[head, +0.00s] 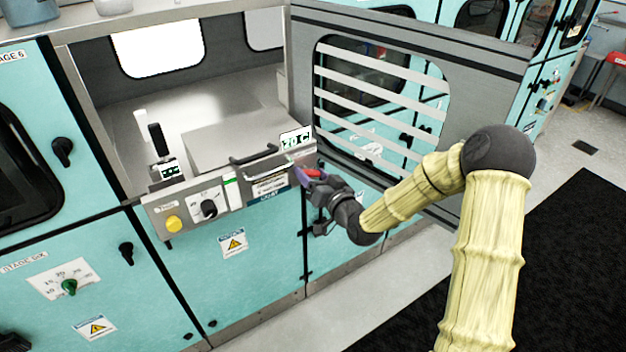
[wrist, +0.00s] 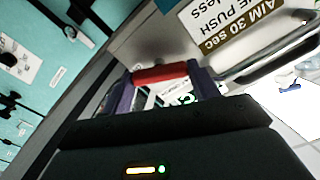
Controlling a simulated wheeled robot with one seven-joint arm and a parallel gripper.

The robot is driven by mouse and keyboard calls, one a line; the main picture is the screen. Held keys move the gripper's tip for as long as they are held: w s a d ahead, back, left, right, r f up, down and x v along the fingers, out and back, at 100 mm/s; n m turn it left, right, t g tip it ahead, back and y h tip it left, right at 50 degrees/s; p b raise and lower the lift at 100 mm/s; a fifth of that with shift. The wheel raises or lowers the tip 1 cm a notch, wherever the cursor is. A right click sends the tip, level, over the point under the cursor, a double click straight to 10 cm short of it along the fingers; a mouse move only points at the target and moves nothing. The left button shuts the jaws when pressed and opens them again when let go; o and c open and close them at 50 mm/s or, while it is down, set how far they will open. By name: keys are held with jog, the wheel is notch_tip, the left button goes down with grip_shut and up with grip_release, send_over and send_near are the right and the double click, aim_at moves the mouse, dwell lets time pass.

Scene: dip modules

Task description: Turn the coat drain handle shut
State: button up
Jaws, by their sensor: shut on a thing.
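The coat drain handle shows as a short red grip (wrist: 160,74) in the wrist view. In the head view, a small part of the red handle (head: 313,173) shows at the right end of the steel front panel (head: 240,190). My gripper (head: 308,176) is there, its purple fingers on either side of the red grip. The fingers also show in the wrist view (wrist: 163,84), shut on it. The gripper and wrist hide much of the handle and its mount in the head view, so I cannot tell its exact angle.
A grey windowed door (head: 465,110) stands open behind my arm. A black bar handle (head: 254,155), a temperature display (head: 296,138), a black knob (head: 209,209) and a yellow button (head: 174,223) lie left of my gripper.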

jog(key=m+b, duration=0.1)
jog(key=m, duration=0.5)
jog(key=shift+d+f, duration=0.1)
jog(key=shift+d, duration=0.05)
jog(key=m, duration=0.6)
jog(key=shift+f+m, duration=0.1)
jog(key=shift+m, duration=0.2)
jog(key=o, duration=1)
jog(key=b+v, duration=1.6)
jog(key=v, duration=0.1)
jog(key=shift+d+f+b, duration=0.1)
jog(key=shift+d+b, duration=0.05)
jog(key=shift+b, duration=0.2)
jog(key=shift+s, duration=0.1)
